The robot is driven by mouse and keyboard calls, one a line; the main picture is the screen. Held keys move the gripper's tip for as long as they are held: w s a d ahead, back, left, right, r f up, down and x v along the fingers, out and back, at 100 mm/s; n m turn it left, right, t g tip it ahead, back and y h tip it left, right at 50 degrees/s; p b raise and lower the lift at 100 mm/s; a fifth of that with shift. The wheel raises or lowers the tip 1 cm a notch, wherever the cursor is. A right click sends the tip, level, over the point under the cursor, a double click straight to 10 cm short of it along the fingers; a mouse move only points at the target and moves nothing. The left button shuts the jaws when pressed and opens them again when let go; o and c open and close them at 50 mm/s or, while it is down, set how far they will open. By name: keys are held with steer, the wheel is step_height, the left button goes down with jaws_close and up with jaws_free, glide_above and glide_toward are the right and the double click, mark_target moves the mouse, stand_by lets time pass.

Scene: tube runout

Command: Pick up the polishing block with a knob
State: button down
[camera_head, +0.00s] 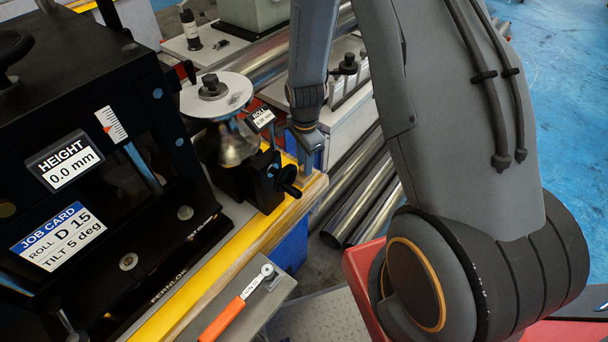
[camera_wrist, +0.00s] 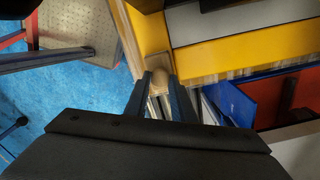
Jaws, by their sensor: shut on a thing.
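The polishing block's round wooden knob (camera_wrist: 160,75) shows between the fingertips of my gripper (camera_wrist: 160,86) in the wrist view. The two dark fingers close on it from left and right. Most of the block is hidden by the fingers and my wrist. In the head view my gripper (camera_head: 307,152) points down at the edge of the yellow-edged bench, just right of the roll stand. I cannot make out the block there, nor tell whether it touches the bench.
A black machine with a job card (camera_head: 58,236) fills the left. A roll stand with a metal disc (camera_head: 216,97) stands close left of my gripper. An orange-handled tool (camera_head: 222,318) lies on a grey plate in front. Steel tubes (camera_head: 372,196) lie below to the right.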

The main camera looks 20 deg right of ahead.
steer(key=shift+r, duration=0.1)
step_height(320, 180, up, 18)
steer(key=b, duration=0.3)
steer(key=shift+b, duration=0.35)
stand_by(0.4)
